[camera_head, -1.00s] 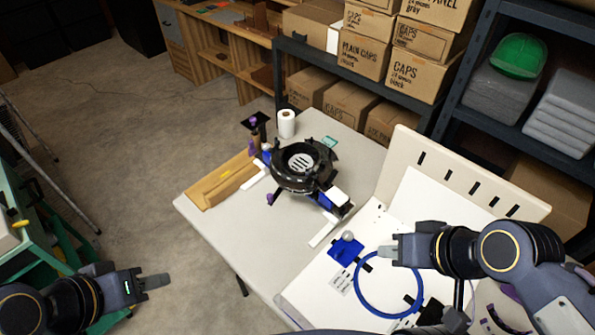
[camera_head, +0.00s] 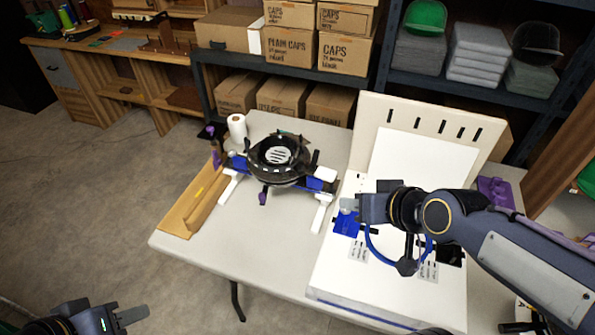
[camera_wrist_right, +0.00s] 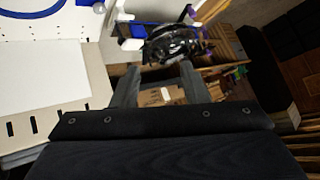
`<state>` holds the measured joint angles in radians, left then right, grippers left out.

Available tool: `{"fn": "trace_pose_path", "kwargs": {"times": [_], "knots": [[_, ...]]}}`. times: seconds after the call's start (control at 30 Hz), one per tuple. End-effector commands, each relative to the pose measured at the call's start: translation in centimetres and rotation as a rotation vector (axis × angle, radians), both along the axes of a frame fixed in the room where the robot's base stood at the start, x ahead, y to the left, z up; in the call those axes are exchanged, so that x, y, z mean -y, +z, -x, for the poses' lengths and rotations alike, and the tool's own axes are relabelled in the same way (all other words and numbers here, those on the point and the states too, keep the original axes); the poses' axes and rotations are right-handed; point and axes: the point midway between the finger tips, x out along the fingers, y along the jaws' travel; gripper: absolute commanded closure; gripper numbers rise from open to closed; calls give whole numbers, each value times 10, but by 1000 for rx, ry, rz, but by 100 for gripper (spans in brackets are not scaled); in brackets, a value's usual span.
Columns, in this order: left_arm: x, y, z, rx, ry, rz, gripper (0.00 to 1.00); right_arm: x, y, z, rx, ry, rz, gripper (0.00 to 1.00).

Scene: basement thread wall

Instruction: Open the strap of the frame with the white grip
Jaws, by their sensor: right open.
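A round black frame (camera_head: 278,168) sits on a blue and white stand (camera_head: 230,176) on the grey table. A white grip (camera_head: 325,174) shows at its right side. I cannot make out the strap or its state. My right gripper (camera_head: 352,206) is in front and to the right of the frame, apart from it, above the blue patch on the white board. In the right wrist view its two fingers (camera_wrist_right: 160,84) are spread and empty, with the black frame (camera_wrist_right: 172,45) beyond them. My left gripper (camera_head: 132,315) is low at the left, away from the table, its opening unclear.
The white board (camera_head: 340,280) with a blue ring (camera_head: 385,257) lies at the table's right, under my right arm. A slotted upright panel (camera_head: 375,115) stands behind it. A paper roll (camera_head: 237,130) and cardboard piece (camera_head: 190,205) are left. The table's front middle (camera_head: 270,240) is clear.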

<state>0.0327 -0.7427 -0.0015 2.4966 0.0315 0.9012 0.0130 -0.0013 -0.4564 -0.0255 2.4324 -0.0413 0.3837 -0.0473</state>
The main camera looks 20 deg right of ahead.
Motion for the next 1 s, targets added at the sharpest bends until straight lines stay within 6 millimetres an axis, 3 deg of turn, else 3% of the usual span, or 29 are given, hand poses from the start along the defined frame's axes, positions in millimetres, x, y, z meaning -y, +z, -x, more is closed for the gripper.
{"fn": "trace_pose_path", "kwargs": {"times": [0.03,0.27,0.37,0.5,0.6,0.77,1.0], "knots": [[0,-14,0,0,0,0,64,0,-14,-11,25,2,10,60],[0,-54,0,0,0,0,64,0,-43,-67,205,4,69,60],[0,-80,0,0,0,0,64,-4,-64,-98,314,11,100,60],[0,-123,0,0,0,0,64,-16,-99,-145,517,27,150,60],[0,-144,0,0,0,0,64,-27,-113,-167,649,36,173,60],[0,-157,0,0,0,0,64,-37,-121,-182,773,40,186,60],[-1,-153,0,1,0,0,64,-43,-116,-204,802,39,189,60]]}}
